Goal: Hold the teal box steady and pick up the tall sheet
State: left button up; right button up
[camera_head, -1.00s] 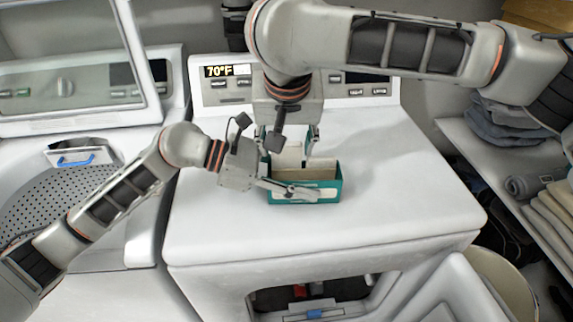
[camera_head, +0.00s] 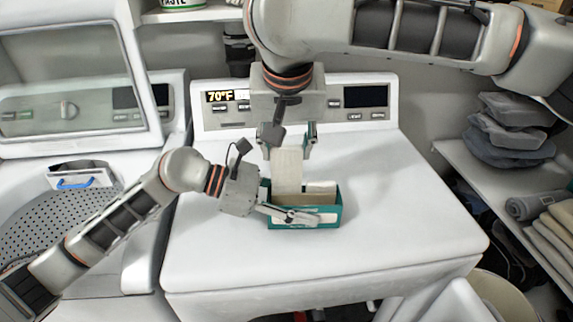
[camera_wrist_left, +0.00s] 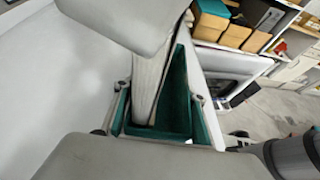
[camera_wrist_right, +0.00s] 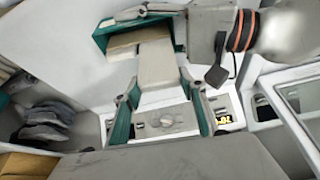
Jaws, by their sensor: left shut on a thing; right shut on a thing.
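The teal box (camera_head: 336,214) stands on the white dryer top and holds pale sheets (camera_head: 320,189). My left gripper (camera_head: 290,216) is shut on the box's front wall. The left wrist view shows the box's teal inner side (camera_wrist_left: 174,105) close by. The tall sheet (camera_head: 287,172) is pale and upright, above the left part of the box. My right gripper (camera_head: 289,142) points down over the box and is shut on the sheet's upper part. The sheet's lower end is at the box opening; whether it is clear of the box I cannot tell. The right wrist view shows the sheet (camera_wrist_right: 157,65) running from the fingers to the box.
The dryer top (camera_head: 400,215) is clear around the box. Its control panel (camera_head: 365,97) rises close behind my right gripper. A washer with a raised lid (camera_head: 70,80) is at the left. A shelf with folded cloths (camera_head: 510,140) is at the right.

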notch_tip(320, 180, up, 5)
jog(key=shift+f, duration=0.1)
pick_arm(q)
jog(key=o, duration=1.2)
jog(key=shift+o, duration=0.2)
jog(key=shift+a, duration=0.1)
